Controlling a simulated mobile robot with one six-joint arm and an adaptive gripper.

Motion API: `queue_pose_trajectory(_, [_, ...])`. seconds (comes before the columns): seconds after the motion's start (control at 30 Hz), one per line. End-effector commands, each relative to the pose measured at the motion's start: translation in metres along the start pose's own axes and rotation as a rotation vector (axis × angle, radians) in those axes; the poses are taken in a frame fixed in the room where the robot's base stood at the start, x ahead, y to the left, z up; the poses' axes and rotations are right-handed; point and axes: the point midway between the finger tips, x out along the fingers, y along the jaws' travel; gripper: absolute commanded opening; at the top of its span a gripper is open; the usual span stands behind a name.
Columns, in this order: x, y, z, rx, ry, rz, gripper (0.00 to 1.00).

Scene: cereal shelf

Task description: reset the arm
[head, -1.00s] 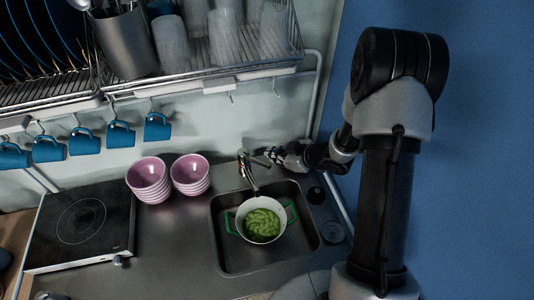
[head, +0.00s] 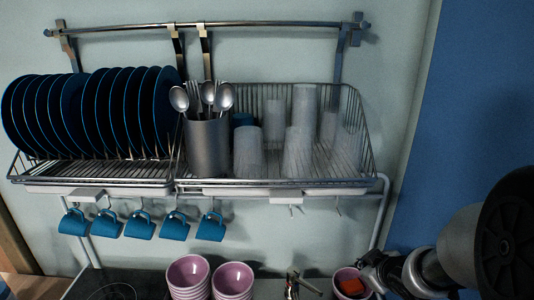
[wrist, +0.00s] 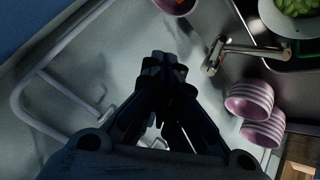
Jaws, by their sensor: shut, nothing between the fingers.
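My gripper (wrist: 168,64) is shut and empty, its dark fingers together in the middle of the wrist view. In the head view my gripper (head: 372,272) is at the lower right, close to a pink bowl (head: 346,273) with something orange-red in it. That bowl also shows at the top edge of the wrist view (wrist: 180,8). I cannot tell whether the gripper touches it. My arm comes in from the right edge of the head view.
Stacked pink bowls (head: 188,272) stand on the counter beside the faucet (wrist: 218,55). A pot with green food (wrist: 297,8) is at the wrist view's upper right. The wall rack (head: 275,184) holds plates, utensils and cups. Blue mugs (head: 139,226) hang below.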

Motion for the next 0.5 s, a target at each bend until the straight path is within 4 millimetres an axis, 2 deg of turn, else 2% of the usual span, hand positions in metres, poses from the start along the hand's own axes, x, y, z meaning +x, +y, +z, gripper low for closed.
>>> queue_pose_trajectory(0.13, [-0.044,-0.001,0.007,0.107,-0.102,0.119,0.00])
queue_pose_trajectory(0.27, [-0.088,-0.024,0.023,0.235,-0.183,0.157,0.00])
queue_pose_trajectory(0.37, [-0.119,-0.056,0.040,0.340,-0.235,0.144,0.00])
queue_pose_trajectory(0.5, [-0.156,-0.114,0.065,0.470,-0.291,0.066,0.00])
